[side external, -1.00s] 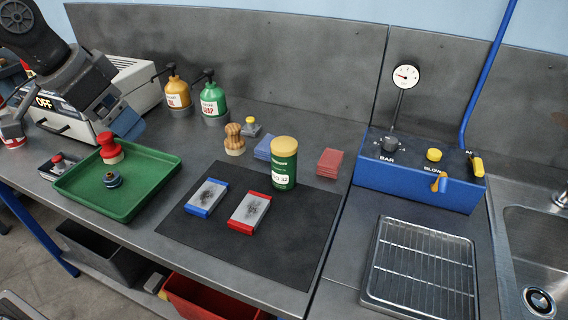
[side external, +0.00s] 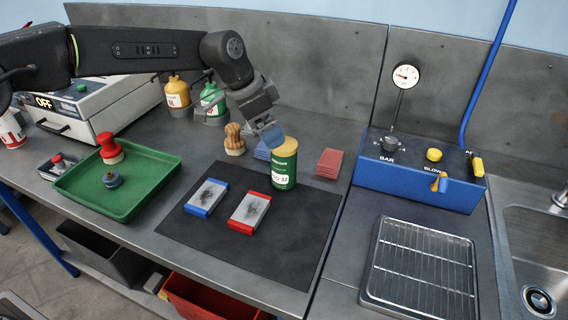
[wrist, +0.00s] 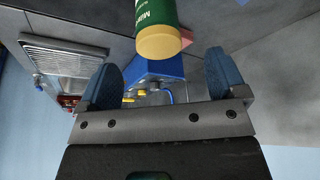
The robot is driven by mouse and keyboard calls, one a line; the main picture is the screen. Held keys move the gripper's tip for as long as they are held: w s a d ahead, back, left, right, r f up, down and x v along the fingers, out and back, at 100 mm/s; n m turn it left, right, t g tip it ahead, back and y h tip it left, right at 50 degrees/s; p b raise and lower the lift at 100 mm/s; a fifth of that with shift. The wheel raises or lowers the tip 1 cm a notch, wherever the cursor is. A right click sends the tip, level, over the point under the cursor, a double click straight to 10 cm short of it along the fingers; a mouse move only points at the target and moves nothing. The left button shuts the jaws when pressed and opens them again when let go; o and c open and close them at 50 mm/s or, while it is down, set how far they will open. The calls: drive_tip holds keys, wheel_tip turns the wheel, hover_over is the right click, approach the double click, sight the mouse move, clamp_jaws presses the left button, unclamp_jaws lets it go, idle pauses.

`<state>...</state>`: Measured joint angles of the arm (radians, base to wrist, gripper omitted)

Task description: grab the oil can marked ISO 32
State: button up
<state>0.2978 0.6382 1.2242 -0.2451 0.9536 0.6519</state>
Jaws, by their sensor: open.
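My gripper (side external: 272,136) is open and empty, just behind and left of the can's lid, near lid height. In the wrist view the can (wrist: 158,22) shows at the top centre, its yellow lid toward me, beyond the two blue fingertips of my gripper (wrist: 161,80). The can is not between the fingers.
Blue (side external: 206,197) and red-ended (side external: 249,212) blocks lie on the mat in front of the can. A wooden brush (side external: 234,140) stands left. A blue gauge box (side external: 418,180) stands farther right.

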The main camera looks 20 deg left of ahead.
sight(284, 152)
drive_tip(key=x, duration=0.9)
drive_tip(key=shift+d, duration=0.25)
drive_tip(key=c, duration=1.2)
drive_tip(key=shift+c, duration=0.3)
drive_tip(key=shift+r, duration=0.15)
